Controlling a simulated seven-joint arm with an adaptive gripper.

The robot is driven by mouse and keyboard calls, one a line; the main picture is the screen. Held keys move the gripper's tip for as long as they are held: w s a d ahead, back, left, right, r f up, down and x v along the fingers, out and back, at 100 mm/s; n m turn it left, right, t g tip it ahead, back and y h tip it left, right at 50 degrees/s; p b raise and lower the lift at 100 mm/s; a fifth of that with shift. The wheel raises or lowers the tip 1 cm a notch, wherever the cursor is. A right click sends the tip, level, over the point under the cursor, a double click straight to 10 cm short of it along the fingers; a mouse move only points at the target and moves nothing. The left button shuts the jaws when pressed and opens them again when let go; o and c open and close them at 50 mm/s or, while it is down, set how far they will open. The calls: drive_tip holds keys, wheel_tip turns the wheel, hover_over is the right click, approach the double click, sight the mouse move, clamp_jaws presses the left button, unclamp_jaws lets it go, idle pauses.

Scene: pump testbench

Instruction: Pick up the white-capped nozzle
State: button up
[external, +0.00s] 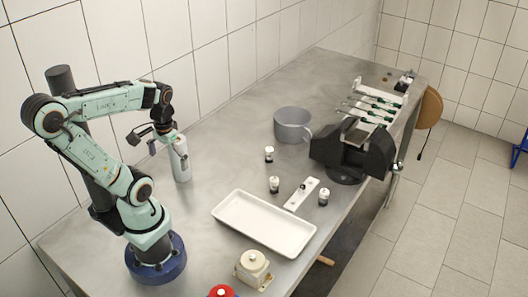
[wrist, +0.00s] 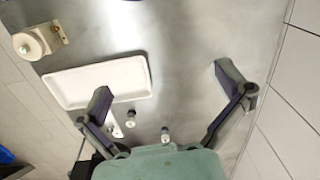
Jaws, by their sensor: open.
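Several small nozzles with white caps and dark lower parts stand upright on the metal table: one at the back (external: 269,154), one in the middle (external: 274,184) and one at the right (external: 323,197). Two show in the wrist view, one left of centre (wrist: 130,119) and one (wrist: 165,135) close to the gripper body. I cannot match them surely between views. My gripper (external: 152,139) is raised at the left, well away from the nozzles. In the wrist view my gripper (wrist: 167,88) has its fingers wide apart with nothing between them.
A white tray (external: 225,211) lies in front of a white perforated strip (external: 302,194). A grey mug (external: 292,125) and a black fixture (external: 350,153) stand behind. A white bottle (external: 181,158) is beside my gripper. A cream pump part (external: 253,267) and red object (external: 222,291) are at the front.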

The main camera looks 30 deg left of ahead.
drive_tip(key=c, duration=0.9)
drive_tip(key=shift+o, duration=0.2)
